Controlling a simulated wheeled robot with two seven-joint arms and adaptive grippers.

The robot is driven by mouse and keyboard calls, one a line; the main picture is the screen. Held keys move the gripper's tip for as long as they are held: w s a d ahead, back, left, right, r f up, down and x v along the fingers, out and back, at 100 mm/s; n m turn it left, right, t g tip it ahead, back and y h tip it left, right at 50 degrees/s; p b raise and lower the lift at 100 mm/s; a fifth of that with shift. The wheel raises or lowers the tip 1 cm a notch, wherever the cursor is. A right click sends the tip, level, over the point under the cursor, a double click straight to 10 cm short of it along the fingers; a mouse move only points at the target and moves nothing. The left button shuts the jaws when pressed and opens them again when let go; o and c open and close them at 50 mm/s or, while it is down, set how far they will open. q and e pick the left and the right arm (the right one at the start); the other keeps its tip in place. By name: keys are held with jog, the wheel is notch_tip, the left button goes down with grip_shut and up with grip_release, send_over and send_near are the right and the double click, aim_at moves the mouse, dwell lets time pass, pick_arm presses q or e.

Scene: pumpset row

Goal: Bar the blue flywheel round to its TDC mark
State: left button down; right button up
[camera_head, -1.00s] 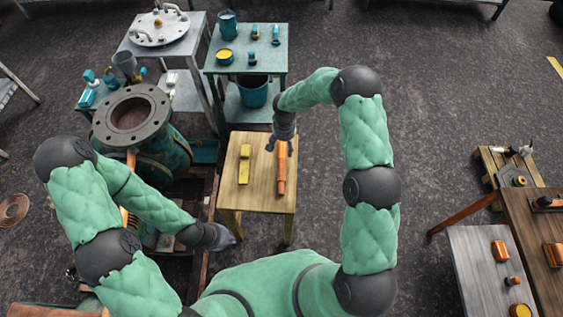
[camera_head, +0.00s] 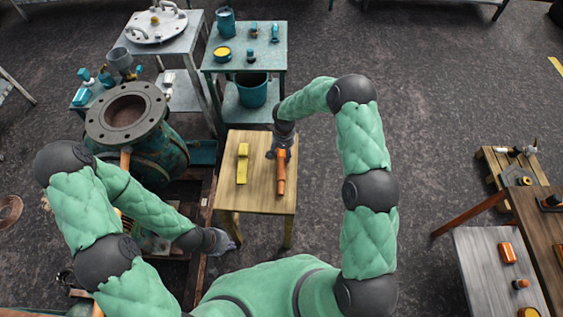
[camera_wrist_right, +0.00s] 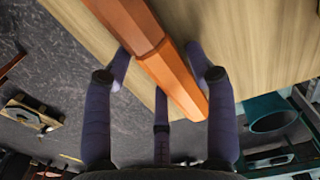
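An orange bar (camera_head: 281,181) lies on the small wooden table (camera_head: 262,201), beside a yellow bar (camera_head: 242,164). My right gripper (camera_head: 279,153) is over the far end of the orange bar. In the right wrist view its fingers (camera_wrist_right: 163,80) are spread on both sides of the orange bar (camera_wrist_right: 172,78), with small gaps showing. My left gripper (camera_head: 226,242) hangs low by the near left corner of the wooden table; its fingers are too small to read. No blue flywheel or TDC mark can be made out; my left arm covers part of the teal machine (camera_head: 160,150).
A teal table (camera_head: 270,63) with small parts and a bucket (camera_head: 252,91) stands behind the wooden table. A grey table (camera_head: 183,50) stands at the back left. A grey bench (camera_head: 478,262) with orange parts is at right. Floor between is clear.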

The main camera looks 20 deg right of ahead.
grip_shut()
jog(key=shift+r, duration=0.1)
jog(key=shift+r+p, duration=0.9)
jog(key=shift+r, duration=0.8)
